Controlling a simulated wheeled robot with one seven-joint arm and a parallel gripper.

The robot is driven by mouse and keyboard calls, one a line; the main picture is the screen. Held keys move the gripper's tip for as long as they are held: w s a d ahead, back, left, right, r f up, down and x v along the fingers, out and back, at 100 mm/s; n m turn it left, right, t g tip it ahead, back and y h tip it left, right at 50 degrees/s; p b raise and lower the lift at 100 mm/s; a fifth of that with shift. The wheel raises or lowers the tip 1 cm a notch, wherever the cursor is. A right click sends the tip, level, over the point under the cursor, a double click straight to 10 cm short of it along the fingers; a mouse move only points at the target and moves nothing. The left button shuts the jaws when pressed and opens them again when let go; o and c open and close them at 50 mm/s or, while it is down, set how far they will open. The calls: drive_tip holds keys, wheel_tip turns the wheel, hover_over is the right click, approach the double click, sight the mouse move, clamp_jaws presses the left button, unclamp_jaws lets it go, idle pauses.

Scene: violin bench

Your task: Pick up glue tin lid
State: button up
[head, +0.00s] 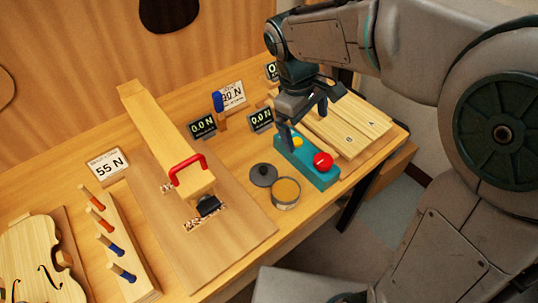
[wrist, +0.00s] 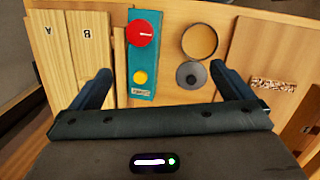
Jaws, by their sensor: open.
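The glue tin lid (head: 263,175) is a dark grey disc with a small knob, lying flat on the bench beside the tin. It also shows in the wrist view (wrist: 191,75), close to the right finger. The open glue tin (head: 286,192) holds amber glue and stands next to the lid; in the wrist view the tin (wrist: 200,41) is just above the lid. My gripper (head: 306,118) is open and empty, above the teal button box and to the right of the lid. In the wrist view my gripper (wrist: 165,85) has its fingers wide apart.
The teal box (head: 307,162) carries a red button (head: 323,161) and a yellow one. Light wood boards (head: 349,125) lie to its right. A wooden neck with a red handle (head: 187,169) stands left of the lid. Small force displays (head: 203,127) stand behind.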

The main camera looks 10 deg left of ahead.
drive_tip(key=w+a+f+n+h+b, duration=0.1)
drive_tip(key=a+f+n, duration=0.3)
drive_tip(key=a, duration=0.4)
drive_tip(key=w+a+f+n+h+b, duration=0.1)
drive_tip(key=a+f+n, duration=0.2)
drive_tip(key=a+f, duration=0.3)
approach(263, 169)
drive_tip(key=x, duration=0.4)
drive_tip(key=shift+w+a+f, duration=0.15)
drive_tip(key=shift+w+f, duration=0.15)
drive_tip(key=shift+f, duration=0.1)
drive_tip(key=shift+d+p+x, duration=0.15)
drive_tip(key=shift+p+x, duration=0.2)
drive_tip(key=shift+x, duration=1)
drive_tip(key=shift+d+p+x, duration=0.1)
drive_tip(key=shift+p+x, duration=0.2)
drive_tip(key=shift+x, duration=1.05)
drive_tip(key=shift+s, duration=0.2)
drive_tip(key=c, duration=1)
